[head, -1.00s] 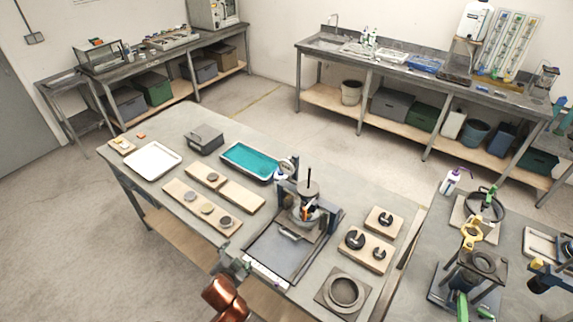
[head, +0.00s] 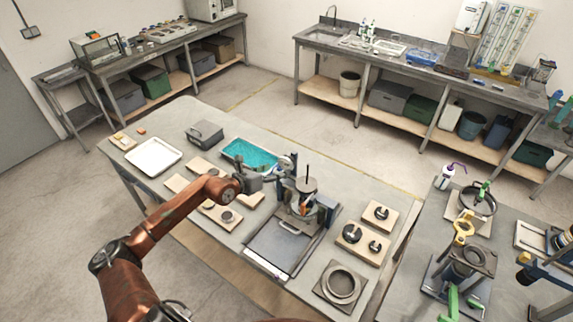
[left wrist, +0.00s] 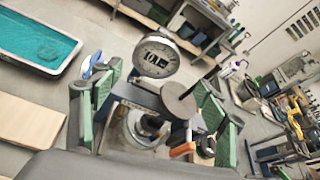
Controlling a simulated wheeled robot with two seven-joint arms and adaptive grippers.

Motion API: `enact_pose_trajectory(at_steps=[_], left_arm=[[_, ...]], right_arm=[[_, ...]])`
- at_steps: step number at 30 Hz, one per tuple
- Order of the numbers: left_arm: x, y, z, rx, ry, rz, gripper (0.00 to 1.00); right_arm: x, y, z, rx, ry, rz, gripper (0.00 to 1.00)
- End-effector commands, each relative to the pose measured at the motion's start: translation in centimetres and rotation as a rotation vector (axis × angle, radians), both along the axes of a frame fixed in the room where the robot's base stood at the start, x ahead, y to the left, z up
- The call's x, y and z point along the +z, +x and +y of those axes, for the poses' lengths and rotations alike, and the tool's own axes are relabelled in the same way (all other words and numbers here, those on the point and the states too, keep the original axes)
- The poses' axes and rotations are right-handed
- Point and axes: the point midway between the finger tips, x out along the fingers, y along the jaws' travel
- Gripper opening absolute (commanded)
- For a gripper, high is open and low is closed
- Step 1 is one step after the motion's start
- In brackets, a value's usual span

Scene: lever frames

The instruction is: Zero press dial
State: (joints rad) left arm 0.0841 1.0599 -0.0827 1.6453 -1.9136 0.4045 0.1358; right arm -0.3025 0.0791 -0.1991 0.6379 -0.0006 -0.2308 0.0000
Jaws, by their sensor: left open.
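The press (head: 308,208) stands on the front table, with a blue frame, a rod and a round plate on top. Its round dial (left wrist: 156,57) has a pale face with dark marks, tilted in the left wrist view; the reading is too small to tell. In the head view the dial is small and partly hidden behind my left gripper (head: 272,172), which is at the press's left side. In the left wrist view my left gripper (left wrist: 160,80) is open, with green-padded fingers apart. The dial shows between and beyond the fingertips; contact is not visible. My right gripper is out of view.
A teal-filled tray (head: 248,153) lies just left of the press. Wooden boards with weights (head: 351,233) and a ring on a square plate (head: 341,284) lie to its right. A white tray (head: 153,155) and a grey box (head: 205,134) stand farther left.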

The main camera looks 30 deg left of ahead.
Motion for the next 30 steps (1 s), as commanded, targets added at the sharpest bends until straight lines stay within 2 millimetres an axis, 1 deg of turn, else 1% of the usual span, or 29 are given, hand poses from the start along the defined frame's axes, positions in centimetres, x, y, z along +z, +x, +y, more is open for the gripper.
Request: enact_pose_trajectory(at_steps=[1,4,12,18,22,28,29,30], left_arm=[[-0.1,0.3,0.5,0.004,0.022,0.009,0.68],[-0.5,1.1,0.7,0.006,0.035,0.015,0.68],[-2.0,4.9,-0.2,0.004,0.031,0.013,0.68],[-2.9,6.8,-0.6,0.004,0.031,0.013,0.68],[-3.1,7.2,-0.7,0.004,0.031,0.015,0.68],[-3.1,7.2,-0.7,0.004,0.031,0.014,0.68],[-3.1,7.2,-0.7,0.004,0.031,0.014,0.67],[-3.1,7.2,-0.7,0.003,0.030,0.014,0.64]], right_arm=[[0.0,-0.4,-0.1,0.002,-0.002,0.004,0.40],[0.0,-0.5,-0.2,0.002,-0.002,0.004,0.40],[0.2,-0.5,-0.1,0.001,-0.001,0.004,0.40],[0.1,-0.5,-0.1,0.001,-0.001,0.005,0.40],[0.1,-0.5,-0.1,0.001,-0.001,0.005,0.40],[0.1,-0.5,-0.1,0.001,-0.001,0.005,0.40],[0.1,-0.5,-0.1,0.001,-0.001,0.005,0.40],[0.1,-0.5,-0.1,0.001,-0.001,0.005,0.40]])
